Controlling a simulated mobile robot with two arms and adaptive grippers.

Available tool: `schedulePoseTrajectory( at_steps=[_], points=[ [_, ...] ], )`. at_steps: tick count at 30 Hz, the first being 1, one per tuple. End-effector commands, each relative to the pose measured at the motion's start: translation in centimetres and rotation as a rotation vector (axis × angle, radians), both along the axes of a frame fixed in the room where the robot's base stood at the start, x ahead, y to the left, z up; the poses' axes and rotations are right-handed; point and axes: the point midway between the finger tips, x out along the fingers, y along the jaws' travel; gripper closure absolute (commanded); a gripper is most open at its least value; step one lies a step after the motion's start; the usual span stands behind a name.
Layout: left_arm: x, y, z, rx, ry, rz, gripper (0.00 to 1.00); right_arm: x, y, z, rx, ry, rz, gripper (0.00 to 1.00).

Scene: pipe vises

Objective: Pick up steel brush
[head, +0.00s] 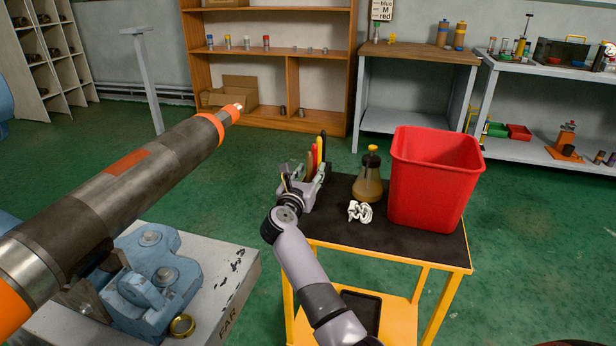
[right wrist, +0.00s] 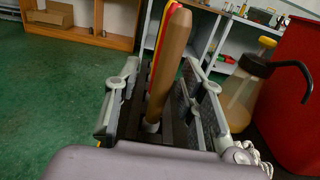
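A brown wooden handle (right wrist: 168,62) stands upright between the fingers of my right gripper (right wrist: 160,112) in the right wrist view. I take it for the steel brush's handle; no bristles show. The fingers are spread, with gaps on both sides of the handle. Red and yellow handles show just behind it. In the head view my right gripper (head: 308,184) is at the left back of the black-topped cart (head: 420,246), beside the upright red (head: 314,157) and yellow (head: 319,150) handles. The lower ends of the handles are hidden. My left gripper is not in view.
On the cart, a red bin (head: 434,185), an amber oil can (head: 368,180) and a white coiled item (head: 360,211) stand right of my gripper. A large pipe (head: 110,195) above a blue vise (head: 155,275) fills the left. Green floor is open behind the cart.

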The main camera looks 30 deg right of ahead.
Motion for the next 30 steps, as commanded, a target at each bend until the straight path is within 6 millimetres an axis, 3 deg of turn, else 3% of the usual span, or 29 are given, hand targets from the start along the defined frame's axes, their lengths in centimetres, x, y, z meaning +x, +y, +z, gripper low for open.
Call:
schedulePoseTrajectory(
  at_steps=[5,21,30],
  points=[
    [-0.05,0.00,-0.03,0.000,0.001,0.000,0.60,0.00,0.04,-0.01,0.000,0.000,0.000,0.63],
    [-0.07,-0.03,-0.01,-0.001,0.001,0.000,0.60,0.00,0.05,0.01,0.001,-0.001,0.000,0.99],
    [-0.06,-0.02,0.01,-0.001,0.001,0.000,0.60,0.00,0.05,0.03,0.001,-0.001,0.000,1.00]
  ],
)
